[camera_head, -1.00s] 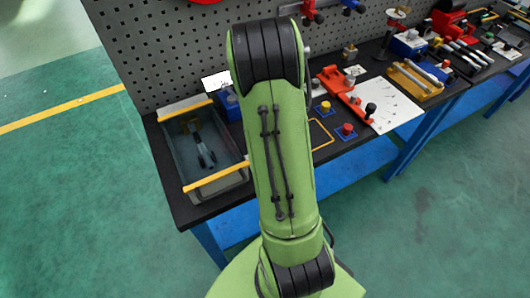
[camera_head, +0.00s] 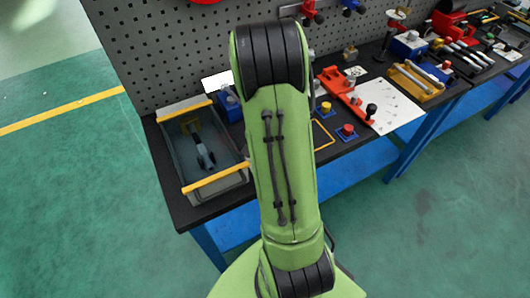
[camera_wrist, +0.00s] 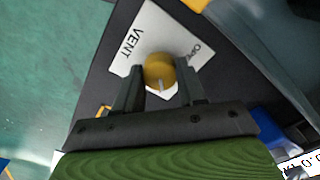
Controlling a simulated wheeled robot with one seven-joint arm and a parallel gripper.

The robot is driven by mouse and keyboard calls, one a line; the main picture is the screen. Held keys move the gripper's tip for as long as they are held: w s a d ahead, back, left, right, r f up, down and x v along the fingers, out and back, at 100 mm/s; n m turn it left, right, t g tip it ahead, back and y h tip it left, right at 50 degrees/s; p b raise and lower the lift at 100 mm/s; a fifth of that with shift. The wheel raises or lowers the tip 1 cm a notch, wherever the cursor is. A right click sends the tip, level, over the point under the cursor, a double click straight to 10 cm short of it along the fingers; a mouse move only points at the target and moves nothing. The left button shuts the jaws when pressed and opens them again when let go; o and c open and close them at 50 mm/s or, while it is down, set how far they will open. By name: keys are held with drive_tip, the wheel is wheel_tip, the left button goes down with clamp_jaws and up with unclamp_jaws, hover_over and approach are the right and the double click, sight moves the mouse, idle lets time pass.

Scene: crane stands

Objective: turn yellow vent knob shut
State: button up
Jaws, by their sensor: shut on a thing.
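The yellow vent knob (camera_wrist: 157,72) is round, with a pale pointer line on its face. It sits on a white plate (camera_wrist: 146,28) marked VENT, with a second word partly hidden that begins "OP". In the wrist view my gripper (camera_wrist: 160,66) has one finger on each side of the knob and is shut on it. The pointer line runs toward the bottom of the wrist picture. In the head view my green arm covers the gripper, and I cannot make out the vent knob there.
A grey bin (camera_head: 171,161) with yellow handles stands left of my arm. A blue device (camera_head: 230,104) is behind it. Right of my arm are yellow (camera_head: 326,107) and red (camera_head: 347,130) knobs on blue bases and a red fixture (camera_head: 340,90). A pegboard (camera_head: 160,50) rises behind.

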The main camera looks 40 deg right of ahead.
idle(0.5)
drive_tip(key=o, duration=1.1)
drive_tip(key=shift+c, duration=0.2)
wheel_tip(320, 180, up, 16)
drive_tip(key=p, duration=0.3)
drive_tip(key=shift+p, duration=0.4)
drive_tip(key=shift+f, duration=0.1)
drive_tip(key=s+a+r+n+t, duration=0.2)
drive_tip(key=s+a+r+n, duration=0.1)
drive_tip(key=a, duration=0.3)
drive_tip(key=s+a+r+n+t, duration=0.1)
drive_tip(key=s+a+r+n, duration=0.1)
drive_tip(key=s+a+n, duration=0.2)
drive_tip(key=s+a+r+n+t, duration=0.2)
drive_tip(key=s+a+r+n, duration=0.1)
drive_tip(key=a, duration=0.7)
drive_tip(key=shift+s+r+n+t, duration=0.3)
drive_tip(key=shift+s+n, duration=0.35)
drive_tip(key=shift+n, duration=0.45)
